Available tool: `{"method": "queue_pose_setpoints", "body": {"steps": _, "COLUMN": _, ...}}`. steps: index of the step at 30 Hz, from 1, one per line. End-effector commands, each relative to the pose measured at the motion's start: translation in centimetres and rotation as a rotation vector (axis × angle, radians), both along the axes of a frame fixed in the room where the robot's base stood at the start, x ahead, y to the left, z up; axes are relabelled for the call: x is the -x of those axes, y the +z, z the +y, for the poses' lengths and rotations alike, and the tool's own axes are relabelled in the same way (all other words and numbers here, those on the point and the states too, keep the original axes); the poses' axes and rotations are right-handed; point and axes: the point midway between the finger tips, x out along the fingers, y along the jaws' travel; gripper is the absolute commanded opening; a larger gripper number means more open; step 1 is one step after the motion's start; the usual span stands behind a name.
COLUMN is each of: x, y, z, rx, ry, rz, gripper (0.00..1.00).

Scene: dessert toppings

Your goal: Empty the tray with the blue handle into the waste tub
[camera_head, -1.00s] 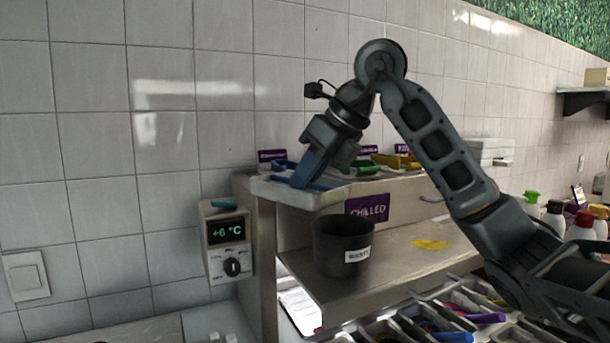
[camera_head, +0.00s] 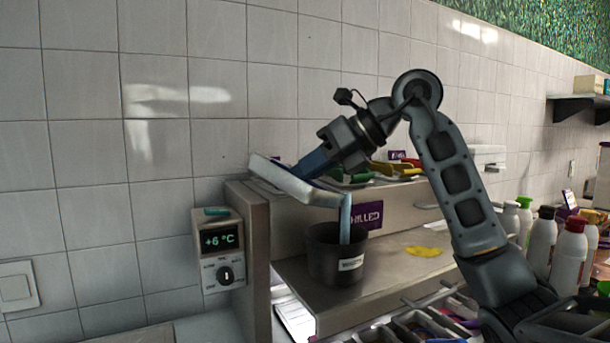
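The white tray with the blue handle (camera_head: 285,183) is raised and tilted, its right end lowest. My gripper (camera_head: 316,163) appears shut on its handle; the fingertips are hard to make out. A pale blue stream (camera_head: 346,215) runs from the tray's low right corner down into the waste tub. The dark, labelled waste tub (camera_head: 326,268) stands upright on the steel shelf, below the tray's right end. The inside of the tub and the tray's remaining content are hidden.
More trays with green and yellow handles (camera_head: 394,168) sit on the chilled unit behind my gripper. A yellow spill (camera_head: 423,251) lies on the shelf (camera_head: 395,268). Bottles (camera_head: 570,255) stand at right. A thermostat (camera_head: 219,250) hangs on the left wall.

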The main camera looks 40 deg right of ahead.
Motion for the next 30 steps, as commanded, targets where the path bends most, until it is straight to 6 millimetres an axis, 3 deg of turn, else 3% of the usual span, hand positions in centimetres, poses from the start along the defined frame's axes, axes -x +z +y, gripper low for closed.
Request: {"method": "queue_pose_setpoints", "body": {"steps": 30, "x": 1.3, "y": 2.0, "z": -1.9, "rx": -0.328, "ry": 0.000, "rz": -0.225, "gripper": 0.00}}
